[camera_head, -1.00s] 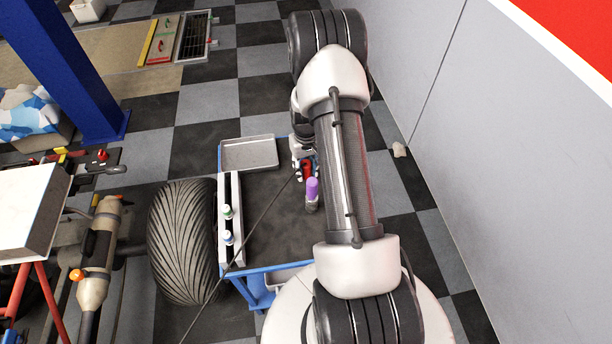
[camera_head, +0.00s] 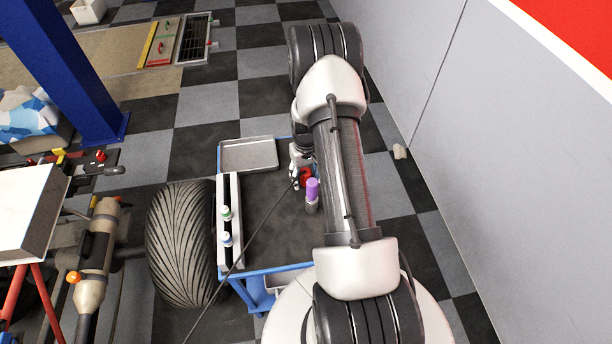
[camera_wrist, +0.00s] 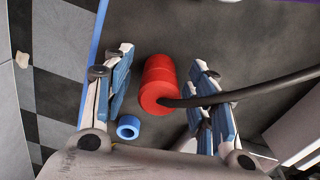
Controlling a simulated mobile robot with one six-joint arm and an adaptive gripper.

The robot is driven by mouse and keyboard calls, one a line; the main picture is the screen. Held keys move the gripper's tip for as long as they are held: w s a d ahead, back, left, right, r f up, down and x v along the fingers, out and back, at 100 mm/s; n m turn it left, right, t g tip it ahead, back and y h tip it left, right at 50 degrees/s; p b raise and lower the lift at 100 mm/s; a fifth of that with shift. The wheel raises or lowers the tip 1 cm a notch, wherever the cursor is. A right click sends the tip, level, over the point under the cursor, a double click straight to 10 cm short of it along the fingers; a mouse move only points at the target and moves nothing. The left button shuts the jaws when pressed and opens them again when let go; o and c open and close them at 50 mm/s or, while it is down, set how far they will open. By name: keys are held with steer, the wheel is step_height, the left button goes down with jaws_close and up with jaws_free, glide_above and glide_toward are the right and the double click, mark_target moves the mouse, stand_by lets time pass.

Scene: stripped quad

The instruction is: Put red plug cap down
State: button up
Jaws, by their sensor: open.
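The red plug cap (camera_wrist: 158,82) is a ribbed red cylinder with a dark cable at its near end. In the wrist view it lies on the dark top of the trolley, between the spread fingers of my gripper (camera_wrist: 160,88) and apart from both. My gripper is open. In the head view the red cap (camera_head: 307,176) shows only in part beside my gripper (camera_head: 297,178), and my arm hides much of that area. The trolley (camera_head: 262,267) has a blue frame and a dark top.
A blue ring (camera_wrist: 128,127) lies near the left finger. A purple-topped cylinder (camera_head: 312,189) stands close to the cap. A grey tray (camera_head: 249,154) is at the trolley's far left, and a white rack (camera_head: 235,190) with small bottles runs along its left side. The middle is clear.

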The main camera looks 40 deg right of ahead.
steer(key=shift+r, duration=0.1)
step_height(320, 180, up, 12)
steer(key=p, duration=0.4)
steer(key=s+a+r+n+t, duration=0.1)
steer(key=a+r, duration=0.6)
steer(key=r, duration=0.4)
steer(key=s+a+r+n+t, duration=0.1)
steer(key=a+r, duration=0.5)
steer(key=r, duration=0.4)
steer(key=s+a+r+n+t, duration=0.1)
steer(key=s+a+r, duration=0.4)
steer(key=s+a, duration=0.2)
steer(key=s+a+r+n+t, duration=0.1)
steer(key=s+a+r, duration=0.3)
steer(key=s+a, duration=0.3)
steer(key=s, duration=0.4)
steer(key=shift+s+r+t, duration=0.15)
steer(key=shift+r+t, duration=0.15)
steer(key=shift+r, duration=0.05)
